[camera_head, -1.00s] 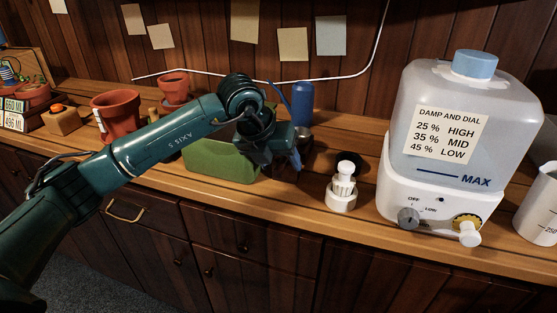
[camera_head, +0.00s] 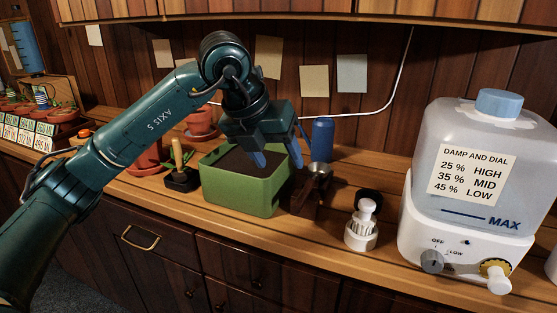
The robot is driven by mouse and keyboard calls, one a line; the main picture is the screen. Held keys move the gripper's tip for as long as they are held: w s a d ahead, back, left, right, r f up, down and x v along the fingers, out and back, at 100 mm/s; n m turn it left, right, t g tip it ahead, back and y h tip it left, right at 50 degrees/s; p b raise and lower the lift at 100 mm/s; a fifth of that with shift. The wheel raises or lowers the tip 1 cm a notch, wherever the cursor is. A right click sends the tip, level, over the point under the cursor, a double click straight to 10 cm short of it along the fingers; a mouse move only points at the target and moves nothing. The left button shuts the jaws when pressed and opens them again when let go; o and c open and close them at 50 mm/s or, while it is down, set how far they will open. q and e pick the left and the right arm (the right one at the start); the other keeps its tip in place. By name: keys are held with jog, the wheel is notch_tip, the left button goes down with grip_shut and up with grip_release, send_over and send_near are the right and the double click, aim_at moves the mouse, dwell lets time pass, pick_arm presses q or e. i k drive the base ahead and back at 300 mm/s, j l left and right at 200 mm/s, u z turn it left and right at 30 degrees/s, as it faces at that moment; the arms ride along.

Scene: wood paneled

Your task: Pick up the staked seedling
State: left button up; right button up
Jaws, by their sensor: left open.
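My left gripper (camera_head: 277,157) is open and empty, pointing down over the right part of a green planter box (camera_head: 238,193) filled with dark soil. Small potted plants (camera_head: 63,114) stand at the far left behind number cards, too small to tell whether any is staked. My right gripper is not in view.
A brown wooden holder with a metal cup (camera_head: 318,172), a blue bottle (camera_head: 322,139) and a white stamp-like tool (camera_head: 361,232) stand right of the planter. A large humidifier tank (camera_head: 470,170) fills the right. Terracotta pots (camera_head: 200,122) are partly behind my arm.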

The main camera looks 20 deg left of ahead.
aim_at(182, 174)
jog(key=k+j, duration=0.65)
jog(key=k, duration=0.25)
